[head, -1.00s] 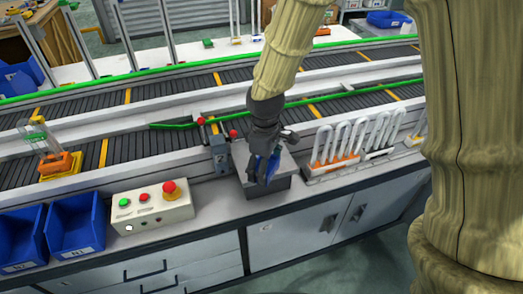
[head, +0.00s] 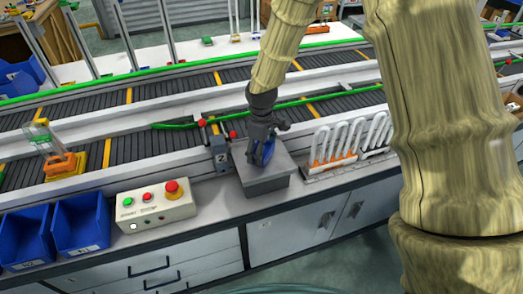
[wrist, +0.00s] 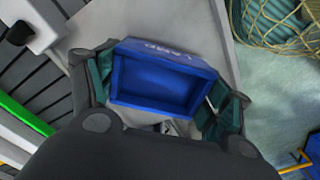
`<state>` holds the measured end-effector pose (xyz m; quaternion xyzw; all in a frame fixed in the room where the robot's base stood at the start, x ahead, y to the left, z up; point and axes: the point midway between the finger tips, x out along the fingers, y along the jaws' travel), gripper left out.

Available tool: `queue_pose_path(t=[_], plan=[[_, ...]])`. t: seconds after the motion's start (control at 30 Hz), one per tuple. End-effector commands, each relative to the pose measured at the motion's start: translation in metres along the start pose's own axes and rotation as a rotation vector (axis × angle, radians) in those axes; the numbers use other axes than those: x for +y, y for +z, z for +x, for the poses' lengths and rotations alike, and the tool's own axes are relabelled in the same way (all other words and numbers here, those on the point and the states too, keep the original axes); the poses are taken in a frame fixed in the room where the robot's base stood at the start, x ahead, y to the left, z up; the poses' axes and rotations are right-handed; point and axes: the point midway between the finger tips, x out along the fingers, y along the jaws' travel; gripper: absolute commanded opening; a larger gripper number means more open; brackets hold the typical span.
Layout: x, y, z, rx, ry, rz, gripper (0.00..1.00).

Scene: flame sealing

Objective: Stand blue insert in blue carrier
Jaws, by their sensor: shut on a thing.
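My gripper (head: 261,148) is over the grey block on the bench, beside the conveyor. It is shut on a blue, open box-like piece (wrist: 162,82), which I take to be the blue insert. In the wrist view it sits between the two fingers, its hollow facing the camera and pale lettering along its far rim. I cannot make out a separate blue carrier.
A rack (head: 322,172) of white looped pieces stands right of the block. A button box (head: 155,206) and blue bins (head: 80,228) are to the left. A small post marked 2 (head: 221,158) stands beside the block.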

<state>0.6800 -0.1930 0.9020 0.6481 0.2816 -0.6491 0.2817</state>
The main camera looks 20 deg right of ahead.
Motion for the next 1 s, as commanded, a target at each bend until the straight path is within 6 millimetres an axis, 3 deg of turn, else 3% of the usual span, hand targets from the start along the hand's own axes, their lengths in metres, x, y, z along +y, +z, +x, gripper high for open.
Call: queue_pose_path(t=[0.5, 0.53, 0.63, 1.0], plan=[[0.0000, -0.0004, 0.0119, 0.001, 0.001, 0.000, 0.45], [-0.0001, -0.0004, 0.0122, 0.001, 0.001, 0.000, 0.80], [0.0000, -0.0004, 0.0118, 0.001, 0.001, 0.000, 0.98], [-0.0001, -0.0003, 0.0115, 0.001, 0.001, 0.000, 1.00]])
